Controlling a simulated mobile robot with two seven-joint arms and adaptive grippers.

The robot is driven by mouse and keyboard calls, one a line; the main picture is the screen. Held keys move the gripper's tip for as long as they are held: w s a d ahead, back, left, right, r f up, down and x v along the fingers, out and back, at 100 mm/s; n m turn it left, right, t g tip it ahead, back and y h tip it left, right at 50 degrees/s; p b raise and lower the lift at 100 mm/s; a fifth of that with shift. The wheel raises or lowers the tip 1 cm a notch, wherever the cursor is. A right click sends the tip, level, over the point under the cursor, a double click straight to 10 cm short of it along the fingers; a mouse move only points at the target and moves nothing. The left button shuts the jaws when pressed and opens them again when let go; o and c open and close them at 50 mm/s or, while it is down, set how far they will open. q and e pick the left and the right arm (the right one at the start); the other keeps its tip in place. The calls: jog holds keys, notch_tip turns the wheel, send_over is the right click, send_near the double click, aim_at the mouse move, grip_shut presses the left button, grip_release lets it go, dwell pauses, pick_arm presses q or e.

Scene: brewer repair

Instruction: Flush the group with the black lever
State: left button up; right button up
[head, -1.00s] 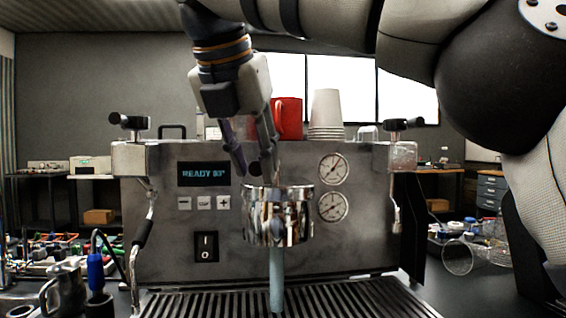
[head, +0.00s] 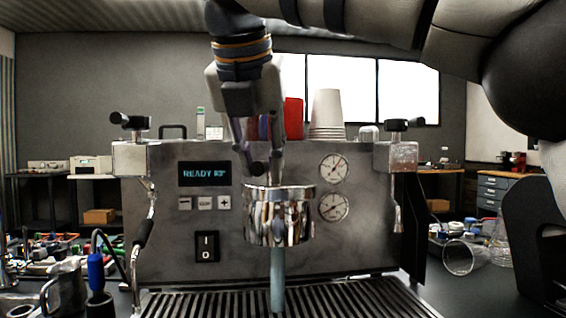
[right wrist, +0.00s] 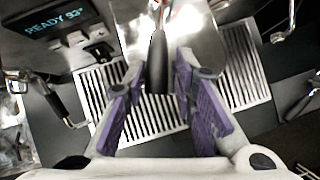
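The espresso machine (head: 285,258) stands ahead with its display reading READY. In the right wrist view the black lever (right wrist: 158,66) lies between the two purple-padded fingers of the right gripper (right wrist: 161,78). The fingers are apart, with a gap on each side of the lever. In the head view the lever is mostly hidden by the fingers. My left gripper is not in view.
A red mug (head: 294,118) and stacked white cups (head: 326,114) stand on top of the machine. Steam wands hang at both sides. The slatted drip tray (head: 350,300) below is clear. A steel pitcher (head: 66,285) stands at the left.

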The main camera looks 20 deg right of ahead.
aim_at(283, 186)
jog(key=d+n+y, duration=0.1)
jog(key=s+d+n+y, duration=0.1)
jog(key=n, duration=0.1)
jog(key=shift+s+d+n+t, duration=0.15)
jog(key=shift+d+n+t, duration=0.15)
jog(key=shift+d+t, duration=0.1)
jog(key=d+n+y, duration=0.1)
jog(key=n, duration=0.1)
jog(key=d+n+y, duration=0.1)
jog(key=d+n, duration=0.1)
jog(key=shift+s, duration=0.15)
jog(key=o, duration=0.4)
jog(key=shift+a, duration=0.1)
jog(key=shift+r, duration=0.1)
notch_tip(283, 186, up, 7)
dwell(0.7)
